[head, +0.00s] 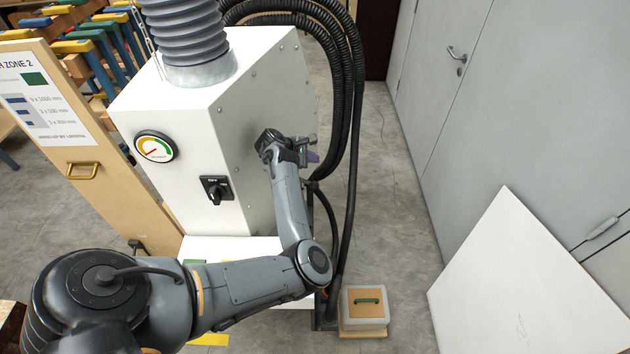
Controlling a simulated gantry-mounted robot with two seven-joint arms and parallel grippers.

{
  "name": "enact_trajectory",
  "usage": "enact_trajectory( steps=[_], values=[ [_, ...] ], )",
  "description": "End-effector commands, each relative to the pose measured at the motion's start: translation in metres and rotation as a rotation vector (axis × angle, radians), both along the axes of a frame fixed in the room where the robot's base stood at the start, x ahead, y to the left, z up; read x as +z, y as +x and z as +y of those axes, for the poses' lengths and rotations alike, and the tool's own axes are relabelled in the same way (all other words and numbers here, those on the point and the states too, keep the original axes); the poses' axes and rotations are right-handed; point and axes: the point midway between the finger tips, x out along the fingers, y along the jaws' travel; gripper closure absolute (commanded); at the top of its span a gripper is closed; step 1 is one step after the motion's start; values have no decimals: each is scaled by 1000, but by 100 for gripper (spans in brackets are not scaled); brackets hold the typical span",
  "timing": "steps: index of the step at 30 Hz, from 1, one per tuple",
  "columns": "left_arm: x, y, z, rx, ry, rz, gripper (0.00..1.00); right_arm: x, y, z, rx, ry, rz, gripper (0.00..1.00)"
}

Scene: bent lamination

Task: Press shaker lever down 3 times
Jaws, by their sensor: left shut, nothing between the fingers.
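My left arm reaches up from the lower left to the right side of a white machine cabinet (180,150). My left gripper (308,146) is beside that side panel, shut with nothing held. It is small and seen from behind, so I cannot tell whether it touches anything. I cannot make out the shaker lever for sure; it may be hidden by my gripper and wrist. The cabinet's front has a round gauge (155,147) with its needle toward the lower left and a black rotary switch (216,190). My right gripper is not in view.
Black corrugated hoses (350,110) hang just right of my gripper. A wooden panel with a sign (45,100) stands left. A white board (530,290) leans at right by grey doors (470,100). Floor between is clear.

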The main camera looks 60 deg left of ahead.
Motion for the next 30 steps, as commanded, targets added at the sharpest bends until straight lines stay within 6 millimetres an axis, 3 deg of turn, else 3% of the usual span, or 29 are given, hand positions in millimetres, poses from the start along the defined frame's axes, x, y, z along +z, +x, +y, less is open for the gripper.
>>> enact_trajectory(
  steps=[14,30],
  values=[
    [-11,0,0,0,1,1,100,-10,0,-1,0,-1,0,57],
    [-70,0,0,0,0,0,100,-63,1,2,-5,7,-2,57]
  ],
)
